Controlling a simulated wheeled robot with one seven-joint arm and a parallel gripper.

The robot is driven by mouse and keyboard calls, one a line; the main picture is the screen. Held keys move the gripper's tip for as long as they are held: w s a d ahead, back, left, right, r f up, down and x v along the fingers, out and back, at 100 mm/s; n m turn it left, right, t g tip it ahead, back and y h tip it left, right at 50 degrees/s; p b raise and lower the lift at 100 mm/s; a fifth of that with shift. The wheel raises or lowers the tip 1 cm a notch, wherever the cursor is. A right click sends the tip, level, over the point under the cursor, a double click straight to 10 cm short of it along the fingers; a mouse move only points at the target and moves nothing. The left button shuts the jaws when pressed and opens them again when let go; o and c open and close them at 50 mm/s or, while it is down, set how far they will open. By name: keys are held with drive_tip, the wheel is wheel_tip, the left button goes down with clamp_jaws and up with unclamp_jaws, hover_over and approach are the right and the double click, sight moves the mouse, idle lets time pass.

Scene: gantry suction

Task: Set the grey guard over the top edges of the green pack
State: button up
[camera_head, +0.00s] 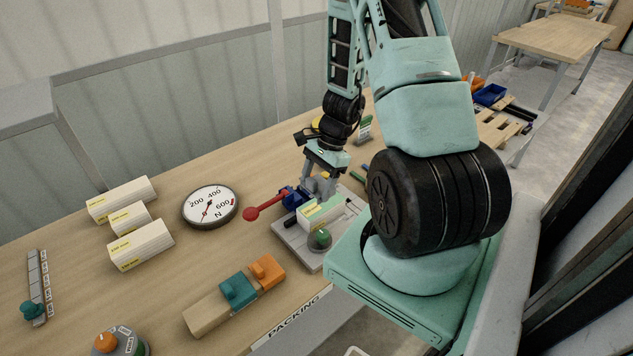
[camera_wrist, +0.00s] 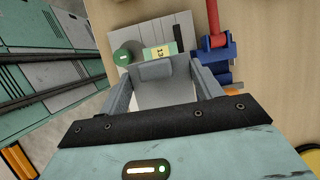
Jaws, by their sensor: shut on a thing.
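My gripper (camera_head: 318,184) is above the grey fixture plate (camera_head: 292,240), close behind the green pack. In the wrist view its two fingers (camera_wrist: 163,88) are shut on the grey guard (camera_wrist: 165,94), a pale grey angled piece between them. The green pack (camera_head: 322,212) is a white block with a green and yellow label, lying on the plate. In the wrist view its labelled end (camera_wrist: 160,52) shows just beyond the guard, which hides the rest. I cannot tell whether guard and pack touch.
A blue clamp (camera_head: 293,198) with a red handle (camera_head: 262,208) stands beside the pack. A green knob (camera_head: 320,239) is at the plate's front. A round dial (camera_head: 210,206), several white blocks (camera_head: 140,245) and a wooden block with teal and orange parts (camera_head: 235,293) lie to the left.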

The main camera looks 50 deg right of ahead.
sight(315, 208)
drive_tip(key=shift+f+b, duration=1.45)
drive_tip(key=shift+f, duration=0.5)
drive_tip(key=shift+f+b, duration=1.65)
drive_tip(key=shift+b, duration=0.1)
drive_tip(key=o, duration=1)
drive_tip(key=shift+o, duration=0.2)
drive_tip(key=shift+r, duration=0.15)
drive_tip(key=v, duration=1.7)
drive_tip(key=shift+s, duration=0.1)
